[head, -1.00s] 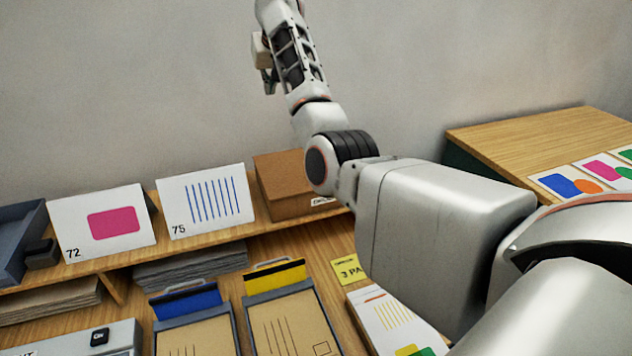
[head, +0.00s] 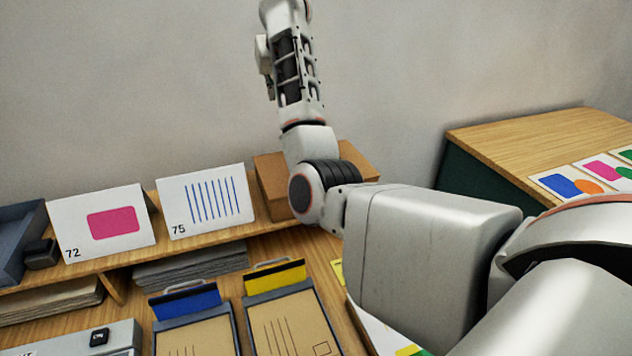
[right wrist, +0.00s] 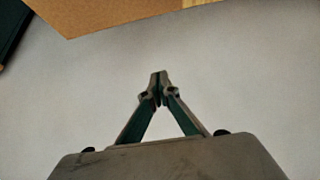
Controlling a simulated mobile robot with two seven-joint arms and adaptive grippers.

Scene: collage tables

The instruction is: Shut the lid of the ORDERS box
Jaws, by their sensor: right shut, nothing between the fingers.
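The brown cardboard box (head: 272,186) stands on the shelf at the back, against the wall. My right arm crosses in front of it and hides its middle and front label; a brown part shows right of the arm. I cannot tell how far its lid is open. In the right wrist view a flat brown panel (right wrist: 110,14), apparently part of the box, lies at the upper left, apart from the fingers. My right gripper (right wrist: 158,80) is shut and empty, its fingertips together against the grey wall. In the head view its fingertips are not visible. My left gripper is not in view.
Cards 72 (head: 105,222) and 75 (head: 205,200) stand on the shelf left of the box. Below are blue-topped (head: 190,300) and yellow-topped (head: 275,278) clipboards. A second table (head: 540,135) with colored cards stands at the right.

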